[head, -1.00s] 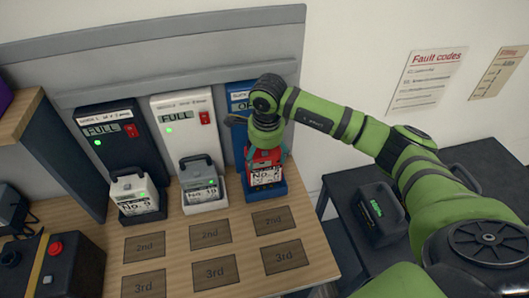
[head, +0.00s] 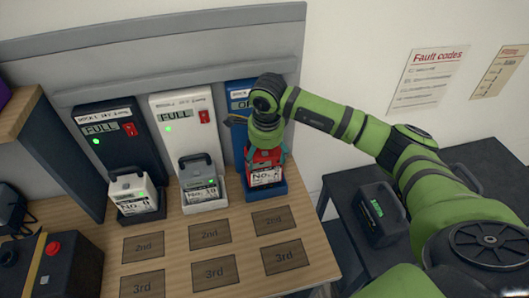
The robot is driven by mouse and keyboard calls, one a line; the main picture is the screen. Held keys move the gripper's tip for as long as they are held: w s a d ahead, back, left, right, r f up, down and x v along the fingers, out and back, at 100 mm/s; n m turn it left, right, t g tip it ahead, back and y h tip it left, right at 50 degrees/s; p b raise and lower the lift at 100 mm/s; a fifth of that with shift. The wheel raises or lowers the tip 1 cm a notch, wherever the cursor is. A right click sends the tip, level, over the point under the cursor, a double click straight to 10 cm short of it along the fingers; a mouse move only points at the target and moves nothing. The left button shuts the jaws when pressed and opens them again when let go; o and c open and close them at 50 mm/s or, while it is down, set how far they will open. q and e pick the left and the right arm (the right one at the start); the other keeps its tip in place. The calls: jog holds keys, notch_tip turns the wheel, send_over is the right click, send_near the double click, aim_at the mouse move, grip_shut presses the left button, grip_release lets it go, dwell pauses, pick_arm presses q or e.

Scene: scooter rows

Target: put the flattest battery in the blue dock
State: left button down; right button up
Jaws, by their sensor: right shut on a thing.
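The blue dock (head: 241,95) stands at the right of the row of docks, with a display that seems to begin with "O", partly hidden by my arm. A red battery (head: 265,177) with a white "No." label stands upright in the foot of the blue dock. My right gripper (head: 264,150) is over its top and shut on it; the fingers are mostly hidden by the wrist. A white battery (head: 133,193) sits in the black dock (head: 107,145), and a grey battery (head: 199,180) sits in the white dock (head: 184,120). Both docks read "FULL" with green lights. My left gripper is not in view.
Mats marked 2nd (head: 210,234) and 3rd (head: 213,272) lie empty before the docks. A dark battery (head: 380,213) with a green display stands on the dark side table (head: 345,190). A dark box with a red button (head: 60,265) is at lower left.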

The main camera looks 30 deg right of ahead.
jog(key=shift+w+f+b, duration=0.1)
jog(key=shift+f+b, duration=1.1)
jog(key=shift+b, duration=0.1)
dwell(0.4)
jog(key=o, duration=1.5)
jog(key=shift+s, duration=0.2)
jog(key=shift+f, duration=0.2)
jog(key=shift+s+a+r+p, duration=0.15)
jog(key=shift+s+r+p, duration=0.55)
jog(key=shift+r, duration=2.85)
jog(key=shift+s+a+r+p, duration=0.2)
jog(key=shift+r+p, duration=0.9)
jog(key=shift+r, duration=2.4)
jog(key=shift+s+a+r+p, duration=0.1)
jog(key=shift+s+r+p, duration=0.65)
jog(key=shift+r, duration=2.8)
jog(key=shift+w, duration=0.15)
